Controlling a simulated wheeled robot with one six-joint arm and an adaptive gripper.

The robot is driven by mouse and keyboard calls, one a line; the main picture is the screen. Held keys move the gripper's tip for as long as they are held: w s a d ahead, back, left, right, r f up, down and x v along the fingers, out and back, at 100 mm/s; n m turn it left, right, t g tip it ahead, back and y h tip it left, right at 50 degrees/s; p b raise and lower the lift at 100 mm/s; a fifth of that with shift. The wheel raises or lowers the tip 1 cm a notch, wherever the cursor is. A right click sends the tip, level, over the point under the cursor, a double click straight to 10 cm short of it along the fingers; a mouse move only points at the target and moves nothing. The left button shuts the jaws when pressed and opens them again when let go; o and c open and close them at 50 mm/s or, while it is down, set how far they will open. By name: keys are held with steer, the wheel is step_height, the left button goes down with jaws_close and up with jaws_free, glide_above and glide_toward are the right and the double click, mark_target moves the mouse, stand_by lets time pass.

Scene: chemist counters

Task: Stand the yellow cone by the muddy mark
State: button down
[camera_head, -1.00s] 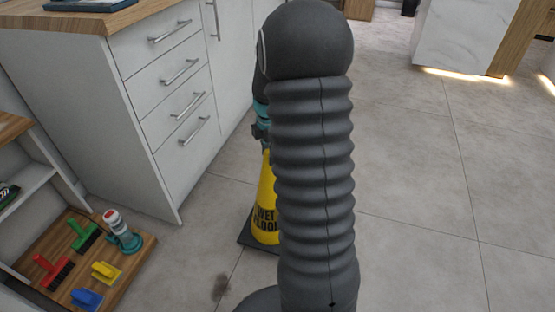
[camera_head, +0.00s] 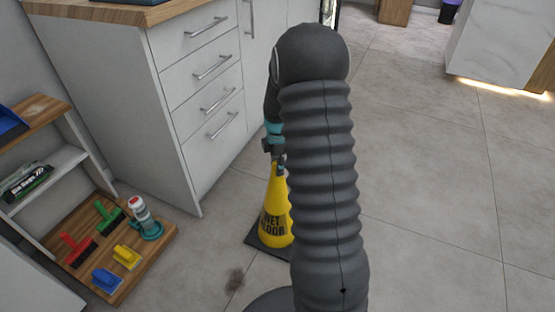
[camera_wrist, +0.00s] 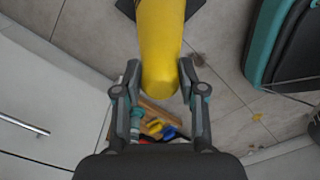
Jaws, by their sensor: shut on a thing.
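The yellow cone (camera_head: 276,212), lettered "WET FLOOR", is upright on its dark square base (camera_head: 262,243) near the drawer cabinet. My arm hides its right side. My gripper (camera_head: 279,160) is shut on the cone's top from above. In the wrist view the yellow cone (camera_wrist: 160,35) shows between the two fingers of my gripper (camera_wrist: 160,73). The muddy mark (camera_head: 235,280) is a small brown smudge on the floor, in front of the cone and slightly left, apart from its base. I cannot tell whether the base touches the floor.
A white drawer cabinet (camera_head: 175,120) stands close behind and left of the cone. A low wooden shelf (camera_head: 160,240) at left holds coloured brushes and a white-and-teal bottle (camera_head: 141,212). Open tiled floor (camera_head: 430,200) lies to the right. A marble-fronted counter (camera_head: 500,45) stands at the back right.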

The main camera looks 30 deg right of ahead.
stand_by(0.3)
steer(key=c, duration=0.7)
jaws_free()
steer(key=shift+f, duration=0.1)
